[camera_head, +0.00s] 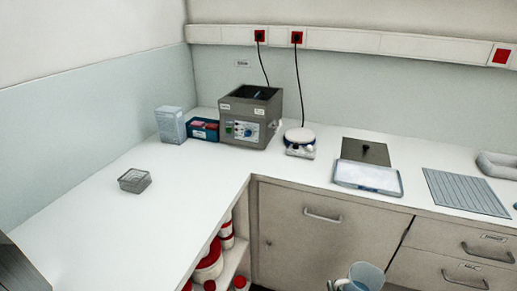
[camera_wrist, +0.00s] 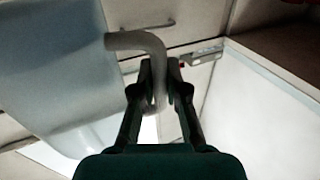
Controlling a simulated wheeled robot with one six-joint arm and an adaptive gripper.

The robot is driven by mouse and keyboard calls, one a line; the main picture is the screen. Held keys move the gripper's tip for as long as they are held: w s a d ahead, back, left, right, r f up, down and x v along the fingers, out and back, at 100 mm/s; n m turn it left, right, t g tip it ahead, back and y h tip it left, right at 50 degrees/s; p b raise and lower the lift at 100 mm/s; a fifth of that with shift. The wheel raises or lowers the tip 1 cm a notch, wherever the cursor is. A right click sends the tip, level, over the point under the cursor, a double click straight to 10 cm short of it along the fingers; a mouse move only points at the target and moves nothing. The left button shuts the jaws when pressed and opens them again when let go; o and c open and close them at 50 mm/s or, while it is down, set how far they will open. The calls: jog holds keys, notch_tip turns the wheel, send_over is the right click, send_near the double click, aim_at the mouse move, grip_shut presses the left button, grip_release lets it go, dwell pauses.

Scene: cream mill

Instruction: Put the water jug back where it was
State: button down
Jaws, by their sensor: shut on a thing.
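The water jug (camera_head: 367,274) is a pale, translucent vessel with an open top, cut off by the bottom edge of the head view, in front of the lower cabinets. The gripper cannot be made out in the head view. Whether the jug holds water cannot be told.
The white counter (camera_head: 85,215) is clear at left apart from a wire basket (camera_head: 134,180). A grey bath device (camera_head: 251,116), blue box (camera_head: 204,130), white hotplate (camera_head: 300,137), tray (camera_head: 367,178) and ribbed mat (camera_head: 465,191) stand on the counter. Red-lidded containers (camera_head: 209,262) sit on a low shelf.

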jog(key=w+a+r+n+y, duration=0.25)
jog(key=a+r+y, duration=0.2)
jog(key=r, duration=0.35)
jog(key=s+d+f+m+h, duration=0.3)
jog(key=d+f+h, duration=0.2)
jog(key=f, duration=0.5)
jog(key=shift+d+h, duration=0.35)
jog(key=shift+d, duration=0.05)
dwell(2.1)
